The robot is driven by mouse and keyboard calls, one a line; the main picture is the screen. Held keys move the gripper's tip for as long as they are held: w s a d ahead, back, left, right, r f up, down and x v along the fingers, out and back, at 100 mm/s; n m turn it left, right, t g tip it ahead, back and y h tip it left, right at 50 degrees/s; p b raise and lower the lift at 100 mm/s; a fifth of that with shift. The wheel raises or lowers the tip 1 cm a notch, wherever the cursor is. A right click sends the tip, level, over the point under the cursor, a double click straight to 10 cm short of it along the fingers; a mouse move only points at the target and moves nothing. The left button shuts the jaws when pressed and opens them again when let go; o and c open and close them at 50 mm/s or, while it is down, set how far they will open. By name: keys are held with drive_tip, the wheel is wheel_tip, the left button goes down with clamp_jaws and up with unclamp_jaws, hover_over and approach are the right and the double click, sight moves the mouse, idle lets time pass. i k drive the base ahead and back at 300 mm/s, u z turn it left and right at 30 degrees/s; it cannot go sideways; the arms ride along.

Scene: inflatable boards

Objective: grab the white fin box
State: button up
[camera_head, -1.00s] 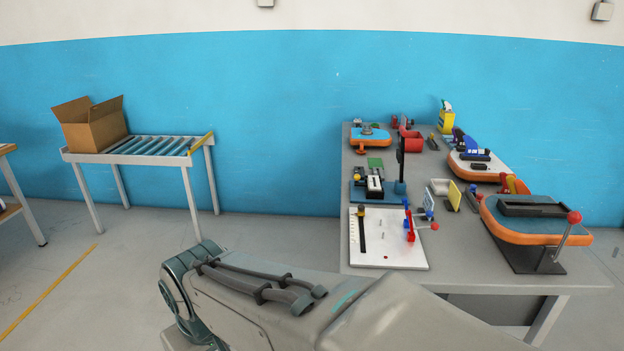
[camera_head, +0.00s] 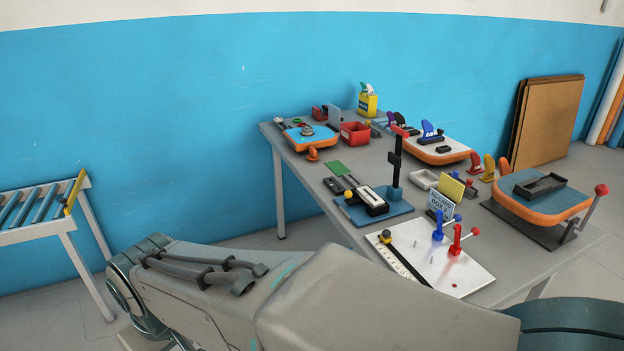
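A small white box with a dark slot and black top, which looks like the white fin box (camera_head: 360,195), lies on the blue base plate (camera_head: 391,217) of a black lever press (camera_head: 395,160). It is small in view, so its exact shape is hard to tell. My gripper is out of view; only links of my own arm show across the bottom. Nothing blocks the view of the box from this side.
A roller conveyor (camera_head: 35,232) stands at the left.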

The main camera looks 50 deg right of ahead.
sight(367, 194)
drive_tip(key=z, duration=0.75)
drive_tip(key=i, duration=0.8)
drive_tip(key=z, duration=1.25)
drive_tip(key=i, duration=0.3)
drive_tip(key=z, duration=0.25)
